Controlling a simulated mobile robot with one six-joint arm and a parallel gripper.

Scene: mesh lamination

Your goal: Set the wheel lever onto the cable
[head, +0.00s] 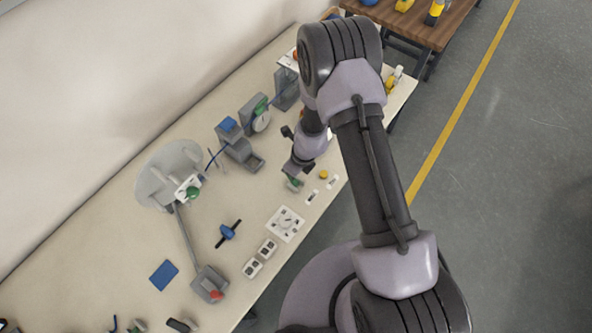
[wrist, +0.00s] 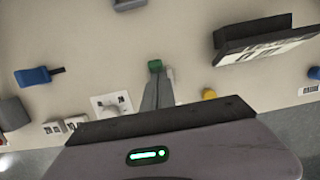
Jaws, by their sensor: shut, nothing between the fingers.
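My gripper (head: 294,176) is shut and empty over the right-hand part of the bench. In the wrist view its grey fingers (wrist: 157,92) are together, with a small green piece (wrist: 155,66) at their tips; I cannot tell whether that piece is part of the fingers or lies beyond them. I cannot identify the wheel lever for certain. A pale round dial (head: 262,122) sits on a grey device with a green part, behind and left of my gripper. A thin dark blue curved strand (head: 213,158), perhaps the cable, shows beside a grey block with a blue top.
The long bench (head: 130,240) holds a white square plate (head: 286,224), two white socket blocks (head: 260,258), a blue tool with black ends (head: 228,231), a disc stand (head: 152,184) and a yellow knob (head: 323,174). A dark-framed panel (wrist: 265,42) stands right of my fingers.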

